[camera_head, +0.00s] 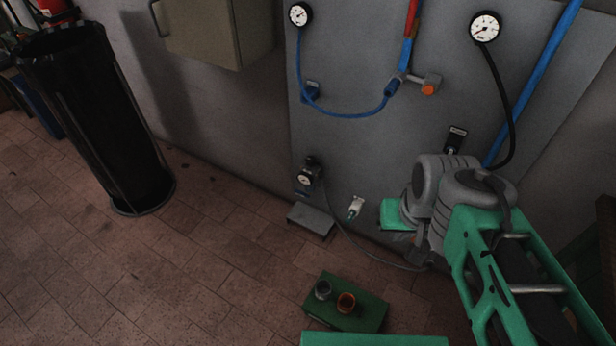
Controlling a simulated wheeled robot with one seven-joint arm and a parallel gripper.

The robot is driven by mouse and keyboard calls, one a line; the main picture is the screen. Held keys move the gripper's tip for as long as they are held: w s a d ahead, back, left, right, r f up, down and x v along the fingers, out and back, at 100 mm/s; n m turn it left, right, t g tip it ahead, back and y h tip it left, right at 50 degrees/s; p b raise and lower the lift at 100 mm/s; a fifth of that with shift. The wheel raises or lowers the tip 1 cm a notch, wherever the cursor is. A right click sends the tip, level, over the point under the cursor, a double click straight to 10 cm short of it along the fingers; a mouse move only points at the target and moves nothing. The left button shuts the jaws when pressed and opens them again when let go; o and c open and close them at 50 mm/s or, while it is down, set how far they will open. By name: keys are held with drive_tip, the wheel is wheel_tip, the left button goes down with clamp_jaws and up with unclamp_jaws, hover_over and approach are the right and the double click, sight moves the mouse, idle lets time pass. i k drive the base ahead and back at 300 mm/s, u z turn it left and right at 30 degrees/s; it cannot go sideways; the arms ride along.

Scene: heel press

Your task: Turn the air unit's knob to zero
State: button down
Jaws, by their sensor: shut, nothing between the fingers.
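The air unit (306,178) is on the lower left of the grey wall panel. It has a small white dial gauge on its front and a dark knob (312,162) on top. The knob's setting is too small to read. My gripper (413,252) is below the grey joints of my green arm, to the right of the air unit and well apart from it. It is shut and empty, and my arm partly hides it. Nothing of mine touches the knob.
A grey ledge (311,219) is below the air unit, and a pale fitting (357,207) is right of it. A green box (368,317) holding two small cups is on the floor. A black bin (105,115) stands left. Hoses and two gauges are higher on the panel.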

sight(310, 160)
drive_tip(key=u, duration=0.35)
drive_tip(key=k, duration=0.45)
drive_tip(key=u, duration=1.6)
drive_tip(key=i, duration=1.4)
drive_tip(key=z, duration=0.5)
drive_tip(key=i, duration=1)
drive_tip(key=z, duration=0.7)
